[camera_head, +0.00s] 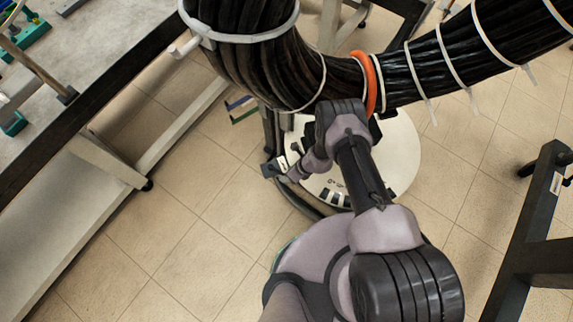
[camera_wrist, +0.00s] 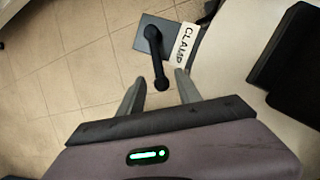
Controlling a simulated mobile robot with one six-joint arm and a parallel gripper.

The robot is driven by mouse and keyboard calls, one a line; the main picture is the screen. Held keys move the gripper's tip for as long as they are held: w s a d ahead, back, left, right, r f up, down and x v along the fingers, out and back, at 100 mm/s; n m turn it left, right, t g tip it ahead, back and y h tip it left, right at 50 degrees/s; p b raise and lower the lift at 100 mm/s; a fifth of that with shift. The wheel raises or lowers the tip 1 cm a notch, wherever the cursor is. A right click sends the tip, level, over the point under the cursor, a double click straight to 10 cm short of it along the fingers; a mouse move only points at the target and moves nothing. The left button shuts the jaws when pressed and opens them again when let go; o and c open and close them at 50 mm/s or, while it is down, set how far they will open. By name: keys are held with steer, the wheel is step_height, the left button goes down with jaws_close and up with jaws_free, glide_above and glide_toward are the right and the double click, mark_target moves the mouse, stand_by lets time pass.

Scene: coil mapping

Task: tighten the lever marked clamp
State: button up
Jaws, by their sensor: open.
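The clamp lever (camera_wrist: 155,55) is a black bar with a round knob at each end, on a dark grey square plate (camera_wrist: 146,33). A white label (camera_wrist: 186,43) reading CLAMP is beside it on the right. My gripper (camera_wrist: 160,80) is open, and the lever's near knob appears between its fingertips in the wrist view. I cannot tell whether the fingers touch it. In the head view my gripper (camera_head: 294,173) is close to the white label (camera_head: 281,160) at the left edge of the round white base; the lever is hard to make out there.
A thick black cable bundle (camera_head: 300,70) with white ties and an orange ring (camera_head: 370,85) arches above my arm. The round white base (camera_head: 400,150) stands under it. A workbench (camera_head: 60,80) is at left, a dark frame (camera_head: 535,230) at right. Tiled floor lies between.

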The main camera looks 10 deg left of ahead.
steer(key=shift+x, duration=0.85)
jaws_close()
stand_by(0.8)
